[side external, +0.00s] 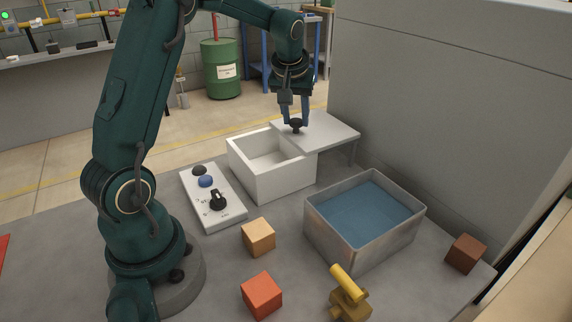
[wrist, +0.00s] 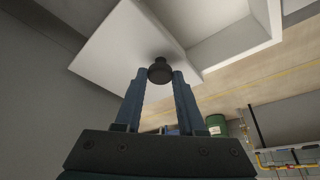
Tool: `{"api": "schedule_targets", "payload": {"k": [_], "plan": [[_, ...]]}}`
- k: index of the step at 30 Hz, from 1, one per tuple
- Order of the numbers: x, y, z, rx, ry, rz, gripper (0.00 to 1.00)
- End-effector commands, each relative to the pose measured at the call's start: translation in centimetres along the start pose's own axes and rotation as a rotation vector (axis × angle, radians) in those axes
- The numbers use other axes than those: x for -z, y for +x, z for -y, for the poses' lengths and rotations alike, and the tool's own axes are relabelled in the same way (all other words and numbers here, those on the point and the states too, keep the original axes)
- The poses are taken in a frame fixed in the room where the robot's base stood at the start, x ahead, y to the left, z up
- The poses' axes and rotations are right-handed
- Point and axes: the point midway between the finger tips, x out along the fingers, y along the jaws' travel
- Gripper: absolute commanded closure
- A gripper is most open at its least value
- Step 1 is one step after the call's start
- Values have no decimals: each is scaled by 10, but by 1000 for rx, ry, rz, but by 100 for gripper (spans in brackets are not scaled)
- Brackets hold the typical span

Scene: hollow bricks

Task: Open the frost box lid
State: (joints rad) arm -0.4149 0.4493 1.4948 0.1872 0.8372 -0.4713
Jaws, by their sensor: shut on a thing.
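The frost box (side external: 272,180) is a white open-topped box at the back middle of the table. Its white flat lid (side external: 335,131) lies shifted to the right, so the left part of the box's inside shows. A dark round knob (side external: 296,126) stands on the lid. My gripper (side external: 294,122) is above the lid with its blue fingers shut on the knob. In the wrist view the knob (wrist: 160,72) sits between the fingertips, with the lid (wrist: 115,50) behind it and the box's opening (wrist: 215,40) beside it.
A metal tank of blue liquid (side external: 315,214) stands right of the box. A control panel (side external: 228,214) is to its left. In front are a tan block (side external: 258,236), an orange block (side external: 262,295) and a yellow valve-like piece (side external: 348,297). A brown block (side external: 466,253) lies far right. A grey wall (side external: 450,100) rises behind.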

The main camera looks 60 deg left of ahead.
Motion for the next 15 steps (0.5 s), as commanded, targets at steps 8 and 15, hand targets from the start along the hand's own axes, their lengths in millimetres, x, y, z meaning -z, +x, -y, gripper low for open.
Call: {"api": "schedule_targets", "payload": {"k": [8, 15], "plan": [[0, 0, 1, 1, 1, -2, 32], [0, -2, 0, 0, 1, -1, 32]]}}
